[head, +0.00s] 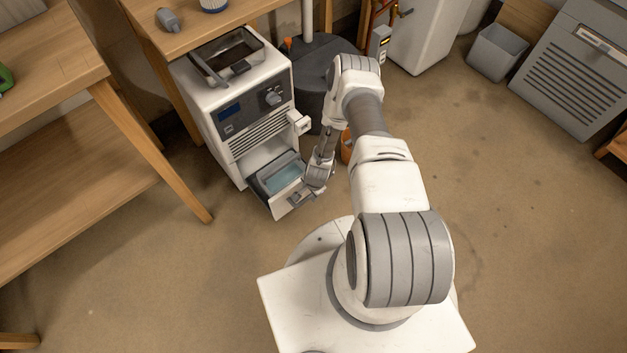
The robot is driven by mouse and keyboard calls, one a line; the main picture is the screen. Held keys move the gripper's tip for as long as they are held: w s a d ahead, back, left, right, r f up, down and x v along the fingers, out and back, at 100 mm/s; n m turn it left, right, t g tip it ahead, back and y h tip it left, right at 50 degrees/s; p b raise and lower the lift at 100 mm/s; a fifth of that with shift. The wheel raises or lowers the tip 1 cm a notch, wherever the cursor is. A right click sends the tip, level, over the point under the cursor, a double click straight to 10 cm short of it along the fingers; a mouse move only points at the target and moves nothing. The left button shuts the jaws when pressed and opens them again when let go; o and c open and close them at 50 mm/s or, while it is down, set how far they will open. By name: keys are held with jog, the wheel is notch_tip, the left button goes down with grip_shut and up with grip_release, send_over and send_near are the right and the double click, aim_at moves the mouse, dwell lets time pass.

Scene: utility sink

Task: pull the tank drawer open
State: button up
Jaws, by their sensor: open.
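The tank drawer (268,190) is at the bottom of the white and grey machine (208,97). It stands pulled out from the machine's front, and blue water or a blue inner surface shows inside it. My gripper (298,197) is low at the drawer's front right, close to its front panel and handle. The jaws are open, but the fingertips are small and partly merge with the drawer front, so I cannot tell whether they touch the handle. My arm reaches over from the right and hides part of the floor behind the gripper.
A wooden table (50,63) stands at the left, with its leg near the machine. A dark round bin (312,62) and an orange object (346,147) are behind my arm. A grey bin (497,53) and a grey vented unit (580,70) stand at the right. The floor in front is clear.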

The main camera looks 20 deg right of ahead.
notch_tip(320, 180, up, 14)
jog(key=s+p, duration=0.2)
jog(key=p, duration=0.2)
jog(key=shift+s+d+f, duration=0.15)
jog(key=shift+s+d, duration=0.05)
jog(key=shift+d, duration=0.25)
